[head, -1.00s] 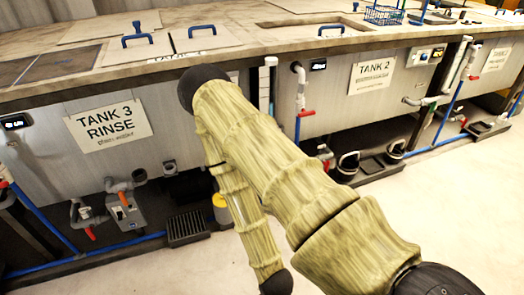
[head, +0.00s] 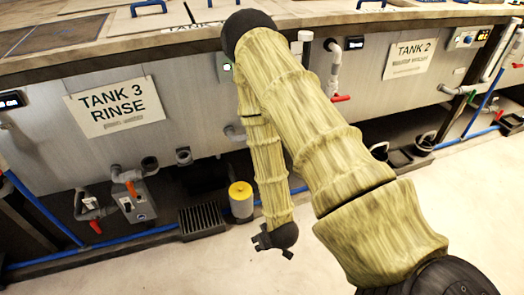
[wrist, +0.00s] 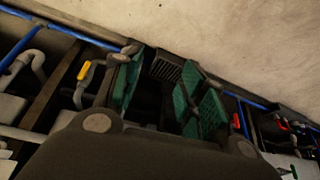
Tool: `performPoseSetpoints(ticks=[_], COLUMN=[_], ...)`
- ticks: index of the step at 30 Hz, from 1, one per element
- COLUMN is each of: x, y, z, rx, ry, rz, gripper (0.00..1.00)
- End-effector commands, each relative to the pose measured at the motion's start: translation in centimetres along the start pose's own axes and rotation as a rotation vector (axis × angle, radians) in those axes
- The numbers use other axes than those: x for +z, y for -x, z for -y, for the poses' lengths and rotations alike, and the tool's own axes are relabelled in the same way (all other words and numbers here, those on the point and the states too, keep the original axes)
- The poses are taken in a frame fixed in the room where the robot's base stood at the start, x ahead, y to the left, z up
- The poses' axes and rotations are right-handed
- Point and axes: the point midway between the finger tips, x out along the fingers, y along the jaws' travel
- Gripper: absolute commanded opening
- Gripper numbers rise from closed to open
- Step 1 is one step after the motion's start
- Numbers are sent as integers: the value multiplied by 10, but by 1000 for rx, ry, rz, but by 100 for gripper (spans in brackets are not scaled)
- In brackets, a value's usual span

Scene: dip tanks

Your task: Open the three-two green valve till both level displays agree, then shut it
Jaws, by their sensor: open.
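My gripper (head: 273,240) hangs low in front of the tank row, to the right of a yellow-lidded container. In the wrist view its green-padded fingers (wrist: 168,95) stand apart with nothing between them. The TANK 3 RINSE sign (head: 115,107) is at the left and the TANK 2 sign (head: 408,58) at the right. A small black display (head: 12,101) is left of the TANK 3 sign, and another display (head: 355,43) is left of the TANK 2 sign. Their readings are too small to tell.
The yellow-lidded container (head: 241,200) and a dark floor grate (head: 202,220) stand below the tanks. A grey pump box (head: 136,205) and a red-handled valve (head: 95,226) are at lower left. A yellow-handled valve (wrist: 84,70) shows in the wrist view. The pale floor in front is clear.

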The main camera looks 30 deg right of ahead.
Motion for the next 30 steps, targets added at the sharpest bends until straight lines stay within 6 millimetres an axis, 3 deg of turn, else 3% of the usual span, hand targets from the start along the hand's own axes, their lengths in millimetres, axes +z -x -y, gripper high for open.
performPoseSetpoints(ticks=[1,3,12,21,30], x=[-15,-40,-141,-223,-269], y=[-23,-36,-71,-75,-58], z=[-8,-19,-69,-127,-172], rx=[4,8,39,88,135], ry=[-8,-14,-39,-60,-71], rz=[-63,-144,-492,-832,-1075], gripper=[41,41,41,41,41])
